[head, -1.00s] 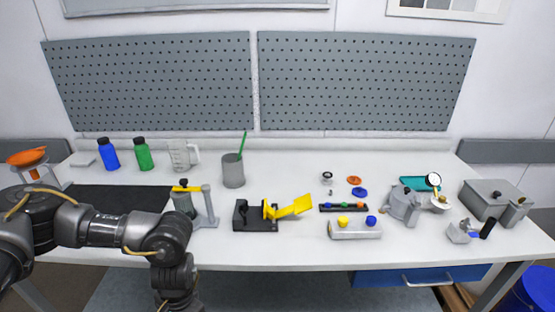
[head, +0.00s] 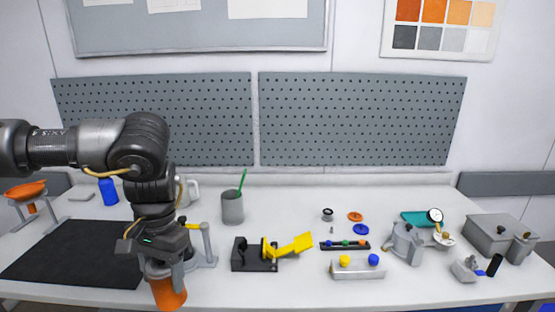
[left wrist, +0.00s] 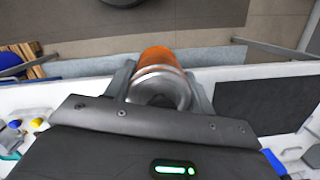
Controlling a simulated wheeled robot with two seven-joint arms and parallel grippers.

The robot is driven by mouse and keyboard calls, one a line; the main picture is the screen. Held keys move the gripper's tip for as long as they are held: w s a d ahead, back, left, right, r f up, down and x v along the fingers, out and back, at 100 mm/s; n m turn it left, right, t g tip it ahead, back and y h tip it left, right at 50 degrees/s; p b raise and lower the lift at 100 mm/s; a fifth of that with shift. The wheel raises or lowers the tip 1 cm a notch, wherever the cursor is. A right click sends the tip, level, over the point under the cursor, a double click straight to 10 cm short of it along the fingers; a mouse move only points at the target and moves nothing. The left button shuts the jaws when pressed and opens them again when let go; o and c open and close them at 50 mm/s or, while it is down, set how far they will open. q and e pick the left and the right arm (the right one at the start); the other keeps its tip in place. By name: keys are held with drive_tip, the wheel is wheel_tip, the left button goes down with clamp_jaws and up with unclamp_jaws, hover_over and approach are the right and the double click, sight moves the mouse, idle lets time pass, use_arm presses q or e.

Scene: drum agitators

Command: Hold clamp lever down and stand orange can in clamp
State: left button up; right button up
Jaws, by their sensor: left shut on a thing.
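My left gripper (head: 165,268) points down at the front left of the bench and is shut on the orange can (head: 170,294). In the left wrist view the orange can (left wrist: 158,56) sits between the two fingers, its silvery end towards the camera. A black-based fixture with a yellow lever (head: 290,245), which looks like the clamp, stands to the right of the gripper, apart from it. The lever slants up to the right, and nothing touches it. My right gripper is not in view.
A grey stand (head: 208,248) with a yellow part is partly hidden just behind my left gripper. A grey cup (head: 232,209) stands behind the fixture. A black mat (head: 75,255) lies left. A silver block (head: 357,268) with knobs and grey housings (head: 405,245) stand right.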

use_arm(q)
drive_tip(key=shift+w+r, duration=0.1)
drive_tip(key=shift+r, duration=0.1)
